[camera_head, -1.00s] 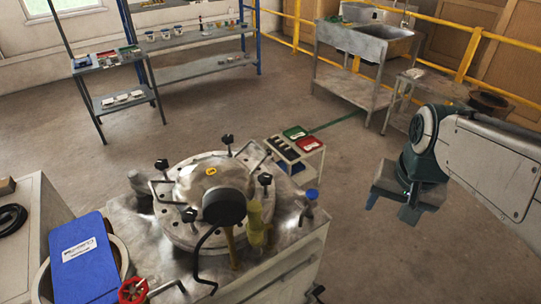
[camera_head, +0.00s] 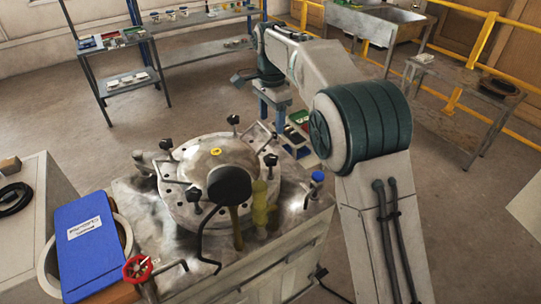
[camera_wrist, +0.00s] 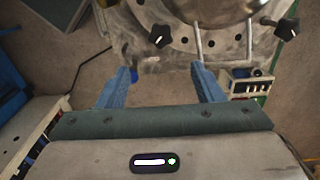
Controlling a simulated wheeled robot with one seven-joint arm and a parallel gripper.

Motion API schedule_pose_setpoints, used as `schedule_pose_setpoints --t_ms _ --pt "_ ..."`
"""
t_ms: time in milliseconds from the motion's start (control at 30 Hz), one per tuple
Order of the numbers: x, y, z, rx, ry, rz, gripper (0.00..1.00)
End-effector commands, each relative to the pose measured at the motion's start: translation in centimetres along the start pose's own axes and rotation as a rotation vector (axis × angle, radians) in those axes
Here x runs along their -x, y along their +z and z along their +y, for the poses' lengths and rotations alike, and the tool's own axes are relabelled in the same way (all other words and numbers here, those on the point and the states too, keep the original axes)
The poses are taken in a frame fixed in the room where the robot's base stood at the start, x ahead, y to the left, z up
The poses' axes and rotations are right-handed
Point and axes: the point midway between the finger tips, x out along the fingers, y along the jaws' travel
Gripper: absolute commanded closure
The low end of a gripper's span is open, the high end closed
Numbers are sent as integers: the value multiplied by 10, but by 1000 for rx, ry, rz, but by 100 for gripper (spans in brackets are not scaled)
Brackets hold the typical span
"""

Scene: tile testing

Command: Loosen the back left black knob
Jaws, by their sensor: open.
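The round metal lid (camera_head: 178,180) sits on the grey machine in the head view. Black knobs stand around its rim. The back left black knob (camera_head: 165,145) is upright at the lid's far left edge. Other knobs are at the back right (camera_head: 233,120), right (camera_head: 270,160) and front left (camera_head: 195,194). My gripper (camera_head: 273,112) is beyond the lid, to its back right, apart from every knob. In the wrist view my gripper (camera_wrist: 163,85) is open and empty, with floor between its blue fingers. Two black knobs show beyond the fingers there; I cannot tell which they are.
A blue binder (camera_head: 88,240) and a red valve wheel (camera_head: 138,268) are at the front left. A bent black handle and a yellow-green bottle (camera_head: 260,203) stand near the lid's front. Shelves (camera_head: 200,50) stand behind.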

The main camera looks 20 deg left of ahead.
Motion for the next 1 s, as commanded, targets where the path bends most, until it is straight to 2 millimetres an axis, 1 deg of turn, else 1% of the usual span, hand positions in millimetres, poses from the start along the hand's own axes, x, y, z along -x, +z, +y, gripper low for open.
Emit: schedule_pose_setpoints --t_ms 167,267,500,600,700,833,1000 --pt "-16 2 -3 -6 6 -1 39" --pt "-34 2 -2 -5 6 -1 39" --pt "-86 2 -2 -5 6 -1 39" --pt "-105 2 -2 -5 7 -1 39" --pt "-120 2 -2 -5 5 -1 39" --pt "-133 2 -2 -5 3 0 39" --pt "-139 2 -2 -5 2 0 39"
